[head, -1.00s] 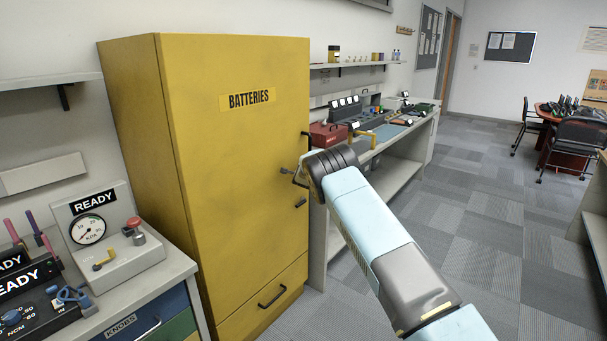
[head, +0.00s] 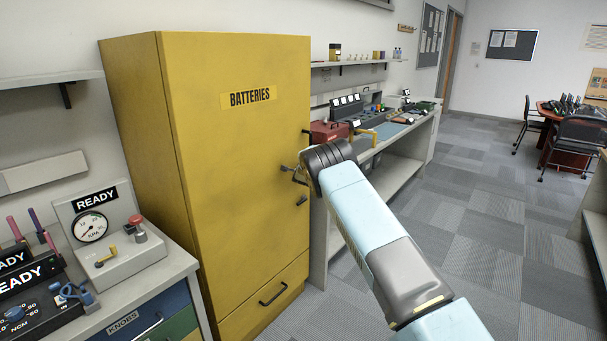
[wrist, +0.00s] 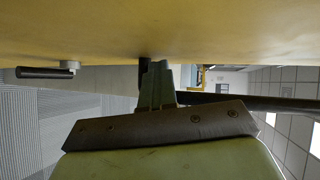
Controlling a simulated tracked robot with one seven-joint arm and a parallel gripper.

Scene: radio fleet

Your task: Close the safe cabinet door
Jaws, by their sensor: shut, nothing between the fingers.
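The yellow safe cabinet (head: 150,130), labelled BATTERIES, stands against the wall at left centre. Its tall door (head: 240,180) looks flush with the frame in the head view, with no gap showing. My gripper (head: 291,172) is shut and empty at the door's right edge, between dark fittings above and below it. In the wrist view the door face (wrist: 110,25) fills the top. The shut fingers (wrist: 157,85) reach to it and seem to touch it or nearly so. A dark knob-like fitting (wrist: 45,72) sticks out from the door at left.
A drawer (head: 265,300) sits below the door. A counter with gauges (head: 110,250) stands at left, close to the cabinet. A long workbench (head: 400,155) with a red box runs behind my arm. The carpeted floor (head: 480,230) at right is open.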

